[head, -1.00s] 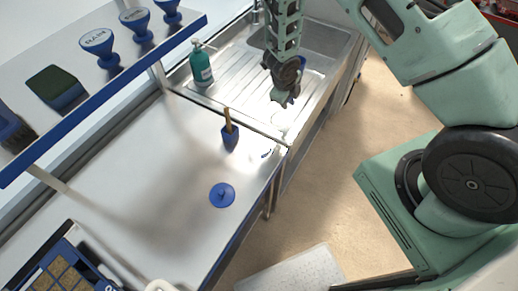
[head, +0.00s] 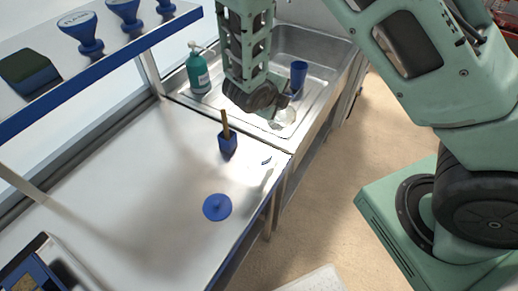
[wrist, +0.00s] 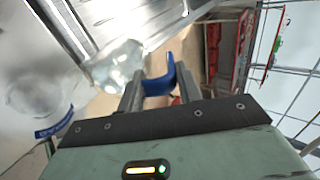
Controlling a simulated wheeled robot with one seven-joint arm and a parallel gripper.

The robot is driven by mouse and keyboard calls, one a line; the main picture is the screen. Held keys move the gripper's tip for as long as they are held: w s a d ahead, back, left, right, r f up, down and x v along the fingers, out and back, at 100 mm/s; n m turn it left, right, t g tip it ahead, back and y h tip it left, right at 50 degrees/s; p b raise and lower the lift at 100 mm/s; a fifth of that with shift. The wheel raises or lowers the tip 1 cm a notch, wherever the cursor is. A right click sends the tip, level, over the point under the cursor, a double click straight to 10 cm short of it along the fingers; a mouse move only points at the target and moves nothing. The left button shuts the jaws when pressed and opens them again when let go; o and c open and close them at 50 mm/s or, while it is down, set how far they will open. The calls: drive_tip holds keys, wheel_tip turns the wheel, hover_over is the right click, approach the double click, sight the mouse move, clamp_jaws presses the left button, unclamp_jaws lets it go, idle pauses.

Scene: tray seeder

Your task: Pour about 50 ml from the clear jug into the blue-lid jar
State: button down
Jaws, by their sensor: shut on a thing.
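The clear jug (wrist: 118,66) has a blue handle (wrist: 166,76), and my gripper (wrist: 158,90) is shut on that handle in the wrist view. In the head view my wrist hides most of the handle, and the jug's clear body (head: 284,117) shows faintly near the counter's edge by the sink. I cannot tell its tilt or any liquid level. The clear jar (wrist: 38,98) stands on the steel counter, left of the jug in the wrist view, with a blue mark on it. In the head view that mark (head: 266,161) shows. A round blue lid (head: 217,207) lies on the counter, apart from the jar.
A blue pot with a wooden-handled tool (head: 227,143) stands close to the jar. A teal pump bottle (head: 198,72) and a blue cup (head: 298,75) are by the sink (head: 318,48). A blue-edged shelf (head: 100,62) overhangs the left. The counter's middle is clear.

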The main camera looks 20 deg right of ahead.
drive_tip(key=shift+s+a+r+t+h+b, duration=0.25)
drive_tip(key=shift+a+r+t+h+b, duration=0.2)
drive_tip(key=shift+h+b, duration=0.3)
drive_tip(key=shift+s+a, duration=0.15)
drive_tip(key=shift+a, duration=0.05)
drive_tip(key=shift+s+a+r+t+h+b, duration=0.25)
drive_tip(key=shift+a+b, duration=0.1)
drive_tip(key=shift+b, duration=0.2)
drive_tip(key=shift+s+a, duration=0.1)
drive_tip(key=shift+a, duration=0.05)
idle(0.4)
drive_tip(key=shift+a+r+h+b, duration=0.1)
drive_tip(key=shift+r+h+b, duration=0.05)
drive_tip(key=shift+h+b, duration=0.15)
